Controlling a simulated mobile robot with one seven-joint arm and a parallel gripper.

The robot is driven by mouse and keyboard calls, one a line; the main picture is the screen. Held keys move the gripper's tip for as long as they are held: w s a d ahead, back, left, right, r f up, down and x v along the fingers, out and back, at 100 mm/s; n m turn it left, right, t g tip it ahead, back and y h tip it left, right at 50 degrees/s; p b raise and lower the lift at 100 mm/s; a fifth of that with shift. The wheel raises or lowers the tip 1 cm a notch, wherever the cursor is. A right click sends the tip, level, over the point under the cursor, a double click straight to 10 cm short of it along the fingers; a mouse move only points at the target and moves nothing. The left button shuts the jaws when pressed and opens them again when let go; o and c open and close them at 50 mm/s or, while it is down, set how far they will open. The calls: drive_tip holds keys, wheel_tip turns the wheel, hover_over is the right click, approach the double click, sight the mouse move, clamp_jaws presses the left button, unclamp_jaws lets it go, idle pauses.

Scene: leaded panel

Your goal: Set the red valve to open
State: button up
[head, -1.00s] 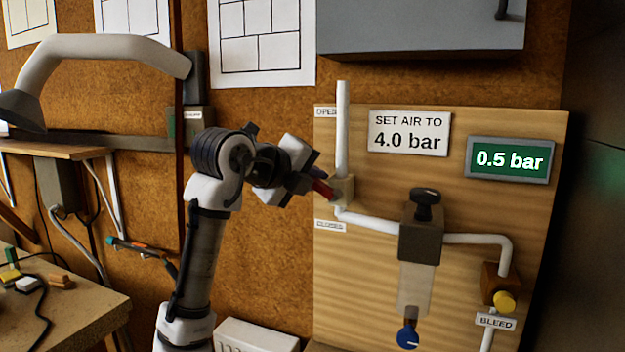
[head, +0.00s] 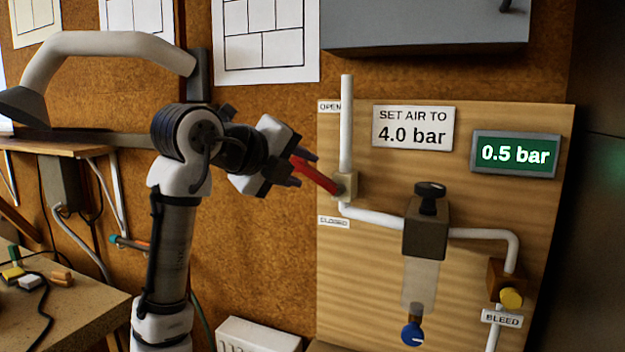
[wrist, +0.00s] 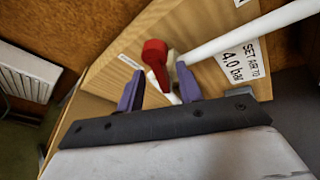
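The red valve handle (head: 316,174) slants up and to the left from its pale valve body (head: 346,186) on the white pipe. It points between the OPEN label (head: 330,107) above and the CLOSED label (head: 334,222) below, at neither one. My gripper (head: 302,169) is open at the handle's free end. In the wrist view the red handle (wrist: 155,60) shows between the two purple fingers of my gripper (wrist: 160,85), with a gap on each side. I cannot tell whether the handle's tip lies inside the fingers' reach.
The board (head: 370,270) also carries a regulator with a black knob (head: 430,190), a blue knob (head: 412,334), a yellow bleed knob (head: 511,298) and a display reading 0.5 bar (head: 516,155). A white box (head: 258,335) stands below. A workbench (head: 75,305) is at left.

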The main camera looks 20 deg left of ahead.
drive_tip(key=b+v, duration=0.1)
drive_tip(key=v, duration=0.7)
